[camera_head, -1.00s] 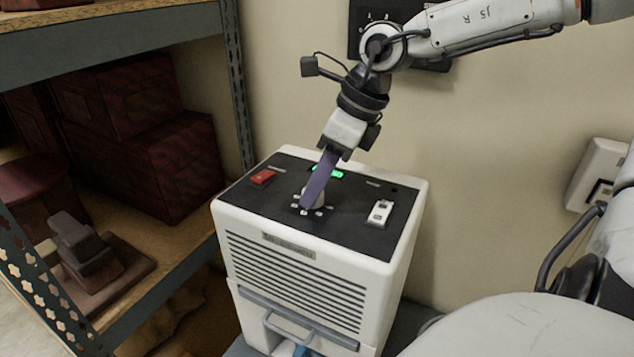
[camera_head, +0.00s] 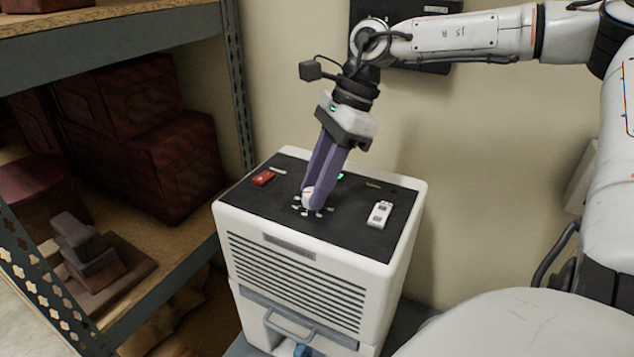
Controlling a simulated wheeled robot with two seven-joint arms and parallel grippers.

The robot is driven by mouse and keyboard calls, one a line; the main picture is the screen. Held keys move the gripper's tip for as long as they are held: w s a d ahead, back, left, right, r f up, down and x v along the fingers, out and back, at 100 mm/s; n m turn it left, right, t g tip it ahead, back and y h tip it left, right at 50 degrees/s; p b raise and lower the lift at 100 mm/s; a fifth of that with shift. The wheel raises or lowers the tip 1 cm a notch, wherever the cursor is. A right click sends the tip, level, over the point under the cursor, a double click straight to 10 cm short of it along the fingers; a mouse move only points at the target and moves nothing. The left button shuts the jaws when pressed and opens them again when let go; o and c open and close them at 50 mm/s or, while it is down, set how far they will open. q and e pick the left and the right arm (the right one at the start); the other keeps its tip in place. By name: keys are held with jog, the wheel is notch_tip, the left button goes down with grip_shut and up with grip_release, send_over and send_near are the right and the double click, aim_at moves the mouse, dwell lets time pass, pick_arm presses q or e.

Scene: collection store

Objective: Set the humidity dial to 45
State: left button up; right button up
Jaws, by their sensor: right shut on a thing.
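The humidity dial (camera_head: 308,196) is a pale knob on the black top panel of a white humidifier unit (camera_head: 300,282). Small light marks ring the dial; their numbers are too small to read. My right gripper (camera_head: 313,194) comes down from above with its purple fingers and is shut on the dial. The fingers hide much of the dial, so its setting cannot be told. A green display (camera_head: 341,176) is mostly hidden behind the gripper. My left gripper is not in view.
The panel also bears a red switch (camera_head: 263,178) and a white switch (camera_head: 380,213). A metal shelf with dark red boxes (camera_head: 170,165) and a brown stepped object (camera_head: 90,255) stands close on the left. A beige wall is behind the unit.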

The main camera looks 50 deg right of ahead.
jog(key=n+g, duration=0.1)
jog(key=n, duration=0.2)
jog(key=shift+w, duration=0.15)
jog(key=n+g+b, duration=0.1)
jog(key=n, duration=0.1)
jog(key=shift+n, duration=0.3)
jog(key=n+g, duration=0.2)
jog(key=n, duration=0.2)
jog(key=shift+w+n, duration=0.15)
jog(key=shift+n, duration=0.15)
jog(key=n+g+h, duration=0.1)
jog(key=n, duration=0.2)
jog(key=shift+w+a+n, duration=0.1)
jog(key=shift+a+n, duration=0.05)
jog(key=shift+n, duration=0.15)
jog(key=n+h, duration=0.1)
jog(key=n, duration=0.1)
jog(key=shift+n+g, duration=0.4)
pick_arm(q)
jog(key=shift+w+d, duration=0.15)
pick_arm(e)
jog(key=shift+a+n+h, duration=0.15)
jog(key=shift+n+h, duration=0.45)
jog(key=shift+n, duration=1)
jog(key=shift+n+g, duration=0.3)
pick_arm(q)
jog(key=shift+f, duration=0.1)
pick_arm(e)
jog(key=o, duration=1)
